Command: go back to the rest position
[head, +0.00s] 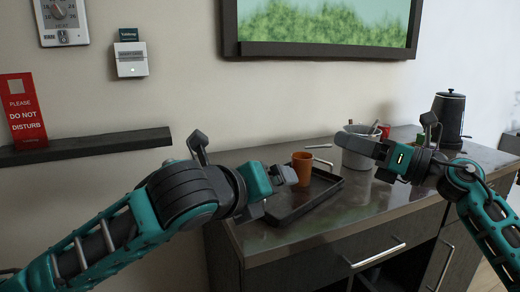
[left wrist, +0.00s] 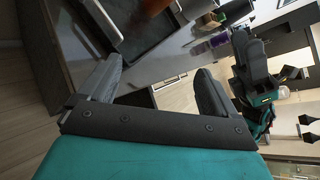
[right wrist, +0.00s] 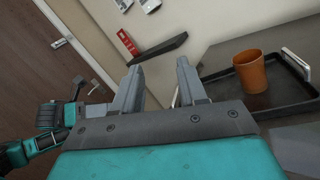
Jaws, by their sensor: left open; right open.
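My left gripper (head: 274,192) is open and sits at the left end of the dark tray (head: 325,192) in the head view, covering part of it. Its spread fingers show empty in the left wrist view (left wrist: 157,82). My right gripper (head: 362,157) is in front of the white bucket (head: 356,158), hiding part of it. Its fingers are apart with nothing between them in the right wrist view (right wrist: 158,80). An orange cup (head: 302,168) stands upright at the tray; it also shows in the right wrist view (right wrist: 250,72), apart from the fingers.
The dark counter (head: 405,200) has drawers with metal handles (head: 377,255) below. A black kettle (head: 449,118) stands at the back right. A dark wall shelf (head: 90,146) holds a red door sign (head: 22,110) on the left. The counter front right is clear.

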